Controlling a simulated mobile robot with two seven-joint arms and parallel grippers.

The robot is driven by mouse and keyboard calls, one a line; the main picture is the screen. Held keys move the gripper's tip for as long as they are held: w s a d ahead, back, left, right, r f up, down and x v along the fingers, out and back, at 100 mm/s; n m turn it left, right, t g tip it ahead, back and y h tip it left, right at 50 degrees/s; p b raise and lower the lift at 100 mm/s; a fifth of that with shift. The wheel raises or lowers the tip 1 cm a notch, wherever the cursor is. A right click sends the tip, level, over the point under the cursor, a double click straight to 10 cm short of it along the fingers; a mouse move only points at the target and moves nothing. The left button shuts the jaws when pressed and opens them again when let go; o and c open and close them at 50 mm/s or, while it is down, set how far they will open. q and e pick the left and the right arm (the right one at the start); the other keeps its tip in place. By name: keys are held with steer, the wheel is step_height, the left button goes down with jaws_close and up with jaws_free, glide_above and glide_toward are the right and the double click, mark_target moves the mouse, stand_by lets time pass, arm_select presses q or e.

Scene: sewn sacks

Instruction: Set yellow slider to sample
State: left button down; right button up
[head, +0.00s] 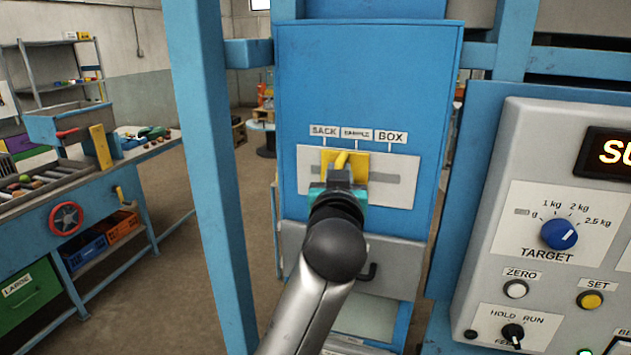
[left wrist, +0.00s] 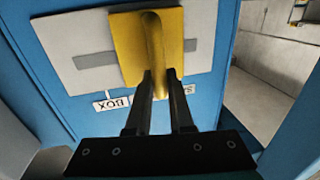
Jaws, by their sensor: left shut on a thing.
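The yellow slider (head: 361,162) is a square plate with a raised handle, set in a grey slot on a pale panel (head: 405,190) of the blue cabinet. Labels SACK (head: 323,131), SAMPLE (head: 356,133) and BOX (head: 390,136) run above it. The plate sits between the SACK and SAMPLE marks, seemingly nearer SAMPLE; my gripper partly hides it. My left gripper (head: 340,177) is shut on the slider's handle. In the left wrist view, the two dark fingers (left wrist: 160,80) flank the handle of the yellow slider (left wrist: 128,50). My right gripper is out of view.
A blue frame post (head: 205,180) stands left of the cabinet. A grey control box (head: 480,230) with a blue TARGET knob (head: 558,234) is close at the right. A grey hatch with a dark hook (head: 368,272) lies below the panel. A workbench (head: 60,215) is at far left.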

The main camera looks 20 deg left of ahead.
arm_select(q)
steer(key=shift+d+r, duration=0.25)
steer(key=shift+d, duration=0.65)
steer(key=c, duration=0.8)
jaws_free()
steer(key=shift+f, duration=0.1)
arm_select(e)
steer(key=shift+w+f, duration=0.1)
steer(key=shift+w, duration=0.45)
arm_select(q)
steer(key=shift+f, duration=0.1)
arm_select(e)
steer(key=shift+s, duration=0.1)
